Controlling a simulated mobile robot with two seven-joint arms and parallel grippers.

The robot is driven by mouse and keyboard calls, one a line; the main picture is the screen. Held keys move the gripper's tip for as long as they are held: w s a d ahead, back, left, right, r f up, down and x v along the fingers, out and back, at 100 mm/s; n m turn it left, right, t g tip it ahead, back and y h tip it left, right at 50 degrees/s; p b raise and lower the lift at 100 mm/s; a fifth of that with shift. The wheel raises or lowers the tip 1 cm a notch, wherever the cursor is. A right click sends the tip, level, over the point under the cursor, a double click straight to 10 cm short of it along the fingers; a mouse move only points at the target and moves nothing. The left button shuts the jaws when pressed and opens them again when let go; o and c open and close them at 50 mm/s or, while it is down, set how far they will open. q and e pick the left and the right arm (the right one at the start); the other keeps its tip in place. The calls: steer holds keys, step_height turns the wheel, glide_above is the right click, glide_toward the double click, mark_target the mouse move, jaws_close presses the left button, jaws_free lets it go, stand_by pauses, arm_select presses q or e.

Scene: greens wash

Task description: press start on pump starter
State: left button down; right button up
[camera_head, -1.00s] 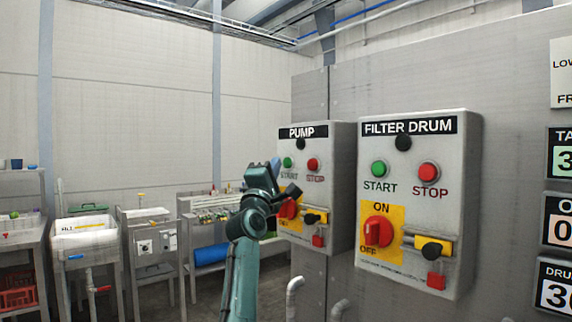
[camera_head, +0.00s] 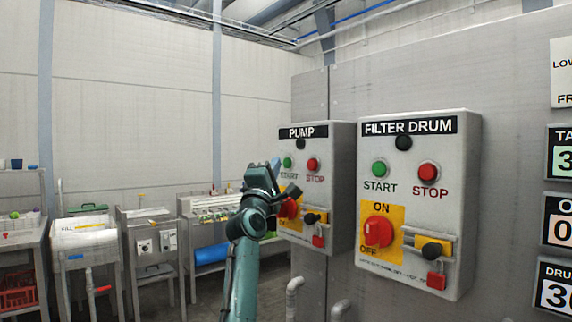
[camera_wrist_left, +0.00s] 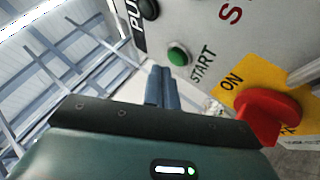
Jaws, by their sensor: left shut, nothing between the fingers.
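The pump starter (camera_head: 340,190) is a grey box labelled PUMP on the grey panel. Its green START button (camera_head: 287,162) and red STOP button (camera_head: 312,164) show in the head view. The START button also shows in the left wrist view (camera_wrist_left: 178,54). My left gripper (camera_head: 277,163) is shut and empty, just left of the START button in the head view. In the left wrist view its fingers (camera_wrist_left: 160,72) sit beside and below the button, with a visible gap. The red switch (camera_head: 289,208) on yellow is partly hidden by my left arm. My right gripper is not in view.
The FILTER DRUM box (camera_head: 466,200) with its own buttons and red switch is right of the pump starter. Grey pipes (camera_head: 293,295) stand below the boxes. Sinks and racks (camera_head: 85,235) line the back left. Open space lies left of my arm.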

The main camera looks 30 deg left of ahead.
arm_select(q)
steer(key=shift+w, duration=0.1)
steer(key=shift+w+d, duration=0.15)
steer(key=shift+w, duration=0.15)
steer(key=shift+w+d+p, duration=0.15)
steer(key=shift+w+p, duration=0.25)
stand_by(0.7)
steer(key=shift+s, duration=0.15)
steer(key=shift+s+a, duration=0.3)
steer(key=shift+s, duration=0.35)
steer(key=s, duration=0.1)
steer(key=s+a, duration=0.1)
steer(key=s, duration=0.1)
steer(key=s+a, duration=0.1)
steer(key=shift+s+p, duration=0.3)
stand_by(0.8)
